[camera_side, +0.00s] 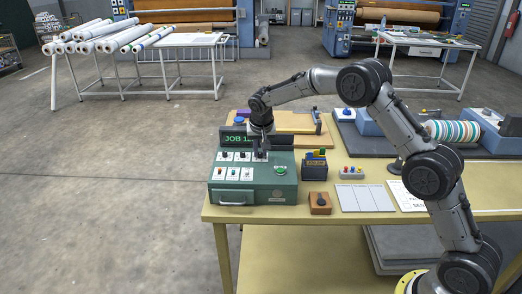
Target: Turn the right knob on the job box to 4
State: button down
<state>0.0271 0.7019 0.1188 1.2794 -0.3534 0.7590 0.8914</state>
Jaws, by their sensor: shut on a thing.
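The green job box (255,193) stands at the left end of the yellow table, its dark screen (236,139) showing "JOB 1" with the rest cut off by my arm. A row of black knobs on white plates lies along the upper part of its sloped face. The left knob (226,155) and the middle knob (243,155) show. My gripper (261,154) points down at the right knob of that row and is shut on it. The gripper hides most of this knob, and its setting cannot be read.
A green button (280,170) sits on the box right of the knobs, with white switch plates (233,174) below them. A dark card holder (314,168), a small brown box with a black knob (320,203) and a striped roll (452,131) are to the right.

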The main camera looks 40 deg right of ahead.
jog(key=m+g, duration=0.1)
jog(key=m, duration=0.1)
jog(key=m+h, duration=0.1)
jog(key=m, duration=0.2)
jog(key=shift+w+a+m+g, duration=0.2)
jog(key=shift+m+g, duration=0.1)
jog(key=shift+g, duration=0.1)
dwell(0.4)
jog(key=c, duration=0.8)
grip_release()
jog(key=shift+r, duration=0.1)
jog(key=v, duration=1.3)
jog(key=shift+a+r, duration=0.25)
jog(key=shift+r, duration=0.05)
jog(key=shift+w, duration=0.1)
